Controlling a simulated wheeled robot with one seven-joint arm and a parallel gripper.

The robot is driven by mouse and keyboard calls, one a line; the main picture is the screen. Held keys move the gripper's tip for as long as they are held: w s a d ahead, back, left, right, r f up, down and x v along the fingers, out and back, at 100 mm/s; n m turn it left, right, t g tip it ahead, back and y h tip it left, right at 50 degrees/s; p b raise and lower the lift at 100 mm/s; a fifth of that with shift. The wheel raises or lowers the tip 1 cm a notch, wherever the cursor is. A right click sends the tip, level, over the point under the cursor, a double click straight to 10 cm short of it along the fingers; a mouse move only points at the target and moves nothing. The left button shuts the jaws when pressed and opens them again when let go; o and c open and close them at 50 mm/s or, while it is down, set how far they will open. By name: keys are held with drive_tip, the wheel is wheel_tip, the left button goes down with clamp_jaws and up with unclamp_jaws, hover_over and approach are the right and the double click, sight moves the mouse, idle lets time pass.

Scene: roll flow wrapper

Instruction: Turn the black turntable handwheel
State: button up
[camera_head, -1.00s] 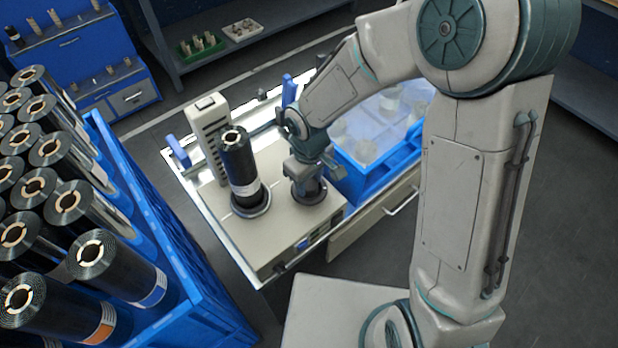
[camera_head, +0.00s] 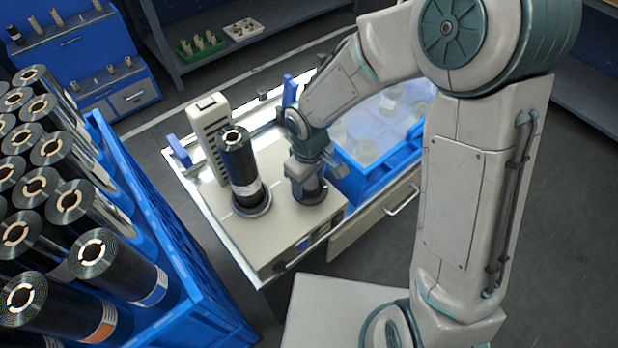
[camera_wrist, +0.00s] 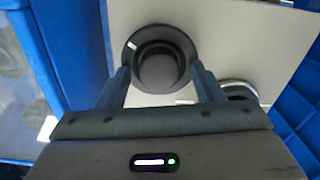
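The black turntable handwheel (camera_wrist: 160,68) is a round knob on a wider dark disc on the beige wrapper machine (camera_head: 282,238). In the head view the handwheel (camera_head: 312,193) shows under my gripper (camera_head: 309,180), partly covered by it. In the wrist view my gripper (camera_wrist: 160,70) has its two fingers spread, one on each side of the handwheel. The fingertips are near the disc's rim, and I cannot tell whether they touch it. A black film roll (camera_head: 240,163) stands upright on the turntable (camera_head: 252,206), left of the handwheel.
A beige slotted column (camera_head: 208,125) stands behind the roll. A blue crate (camera_head: 372,172) is close on the right of my gripper. A large blue bin (camera_head: 165,215) full of film rolls stands at the left. A drawer handle (camera_head: 402,201) sticks out below the blue crate.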

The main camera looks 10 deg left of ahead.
sight(309, 183)
wheel_tip(309, 183, up, 14)
idle(0.6)
drive_tip(key=shift+f, duration=0.1)
